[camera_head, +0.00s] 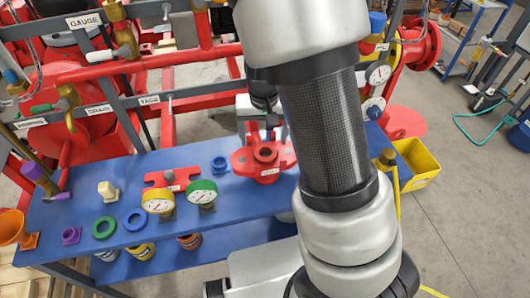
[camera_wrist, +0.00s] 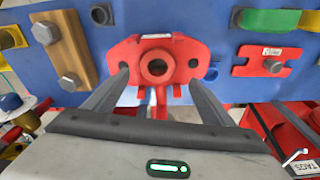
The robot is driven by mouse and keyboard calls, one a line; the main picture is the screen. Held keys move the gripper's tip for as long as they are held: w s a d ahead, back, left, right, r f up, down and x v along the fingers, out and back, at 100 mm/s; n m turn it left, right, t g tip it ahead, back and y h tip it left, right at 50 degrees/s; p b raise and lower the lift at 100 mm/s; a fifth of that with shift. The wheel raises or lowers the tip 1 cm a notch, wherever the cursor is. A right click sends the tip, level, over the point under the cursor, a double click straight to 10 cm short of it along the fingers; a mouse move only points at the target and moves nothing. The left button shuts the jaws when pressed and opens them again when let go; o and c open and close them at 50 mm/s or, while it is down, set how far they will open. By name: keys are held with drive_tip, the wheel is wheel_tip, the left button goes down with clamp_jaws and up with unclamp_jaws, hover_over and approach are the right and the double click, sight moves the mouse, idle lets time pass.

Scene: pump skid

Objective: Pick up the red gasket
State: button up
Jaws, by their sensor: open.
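A red flange-shaped piece with a raised round ring (camera_head: 265,154) sits on the blue bench. The ring also shows in the wrist view (camera_wrist: 157,66), around a dark central hole. I take this ring for the red gasket; I cannot tell whether it is separate from the red flanged base (camera_wrist: 190,50) of the same colour. My gripper (camera_wrist: 158,79) is open, with one finger on each side of the ring in the picture and nothing between them. I cannot tell the height gap. In the head view, my arm partly covers the gripper.
The blue bench (camera_head: 240,204) also holds a green ring (camera_head: 103,227), a blue ring (camera_head: 135,219), a yellow gauge (camera_head: 158,200), a green gauge (camera_head: 202,191) and a red tagged plate (camera_head: 172,178). Red pipework stands behind. A yellow bin (camera_head: 418,160) is at right.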

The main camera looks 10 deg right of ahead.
sight(266, 153)
drive_tip(key=f, duration=0.4)
drive_tip(key=shift+d+f, duration=0.2)
drive_tip(key=shift+d, duration=0.05)
drive_tip(key=shift+f, duration=0.45)
